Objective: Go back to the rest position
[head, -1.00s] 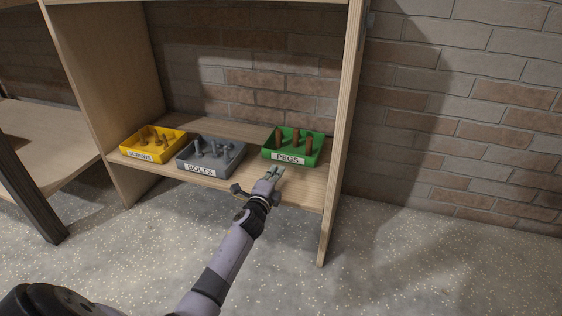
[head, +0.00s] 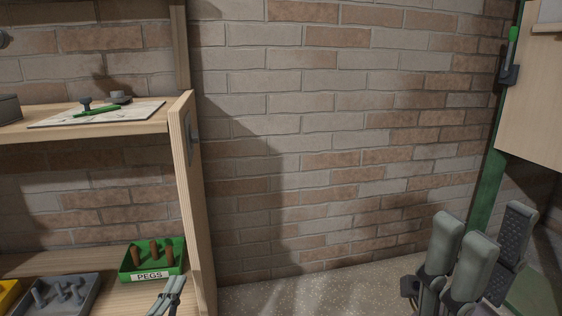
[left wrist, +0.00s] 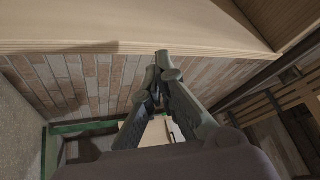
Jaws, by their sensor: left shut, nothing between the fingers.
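My left gripper (head: 172,286) is at the bottom left of the head view, in front of the green PEGS bin (head: 174,268). Its fingers are together and hold nothing. In the left wrist view its fingertips (left wrist: 160,62) meet near the middle, below a pale wooden edge. My right gripper (head: 488,232) is at the bottom right of the head view, close to the camera. Its fingers stand apart, with a dark textured pad showing and nothing seen between them.
The grey bin of bolts (head: 60,297) stands left of the PEGS bin on the lower shelf. An upper shelf (head: 150,128) holds a sheet and a green tool. The shelf's upright (head: 196,200) is close to my left gripper. Floor (head: 330,287) is clear to the right.

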